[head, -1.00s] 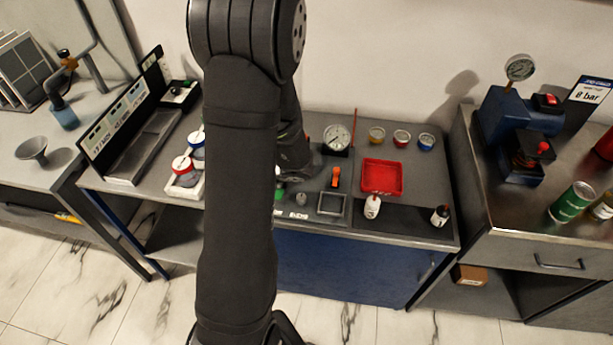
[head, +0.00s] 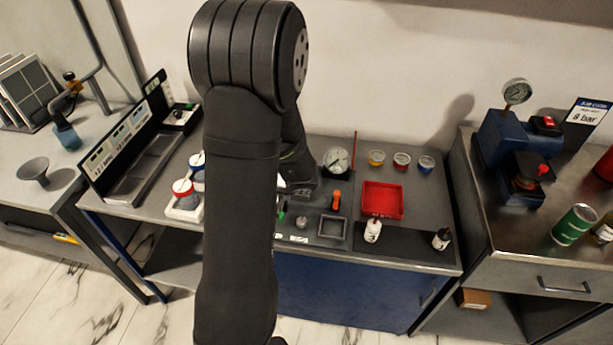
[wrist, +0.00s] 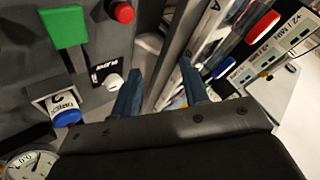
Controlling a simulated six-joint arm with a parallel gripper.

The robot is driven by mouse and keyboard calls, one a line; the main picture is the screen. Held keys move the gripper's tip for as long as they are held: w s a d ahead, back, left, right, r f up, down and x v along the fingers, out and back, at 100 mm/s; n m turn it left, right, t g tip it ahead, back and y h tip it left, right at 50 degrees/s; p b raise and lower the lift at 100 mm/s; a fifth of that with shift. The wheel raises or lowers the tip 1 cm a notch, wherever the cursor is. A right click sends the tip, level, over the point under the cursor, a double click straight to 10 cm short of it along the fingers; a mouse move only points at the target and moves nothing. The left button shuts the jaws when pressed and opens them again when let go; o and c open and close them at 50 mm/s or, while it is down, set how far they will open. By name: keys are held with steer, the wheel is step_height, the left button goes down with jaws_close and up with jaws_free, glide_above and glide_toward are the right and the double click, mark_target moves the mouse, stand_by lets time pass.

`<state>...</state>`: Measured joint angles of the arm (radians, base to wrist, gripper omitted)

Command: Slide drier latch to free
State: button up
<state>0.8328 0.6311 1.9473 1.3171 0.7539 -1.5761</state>
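I cannot pick out the drier latch with certainty. In the wrist view a dark grey unit on the left carries a green block (wrist: 63,26), a red knob (wrist: 123,12), a white knob (wrist: 113,82) and a blue knob (wrist: 67,118) beside small labels. My gripper (wrist: 161,82) shows two blue-grey fingers standing apart, with a grey edge seen beyond the gap. Nothing shows held between them. In the head view my arm covers the gripper tips and the bench around them.
A black rack with label cards (head: 125,125) and a red-lidded pot (head: 183,188) stand left of my arm. A dial gauge (head: 337,160), an orange-handled part (head: 337,199), a red tray (head: 382,200) and small bottles (head: 373,230) lie right. A blue pump (head: 510,140) stands on the right bench.

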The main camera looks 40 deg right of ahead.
steer(key=s+d+r+n+g+h, duration=0.2)
steer(key=d+r+g+h, duration=0.2)
steer(key=d+r, duration=1.3)
steer(key=x, duration=1.2)
steer(key=d+x, duration=0.1)
steer(key=x, duration=0.5)
steer(key=shift+s+f, duration=0.2)
steer(key=shift+f, duration=0.05)
jaws_close()
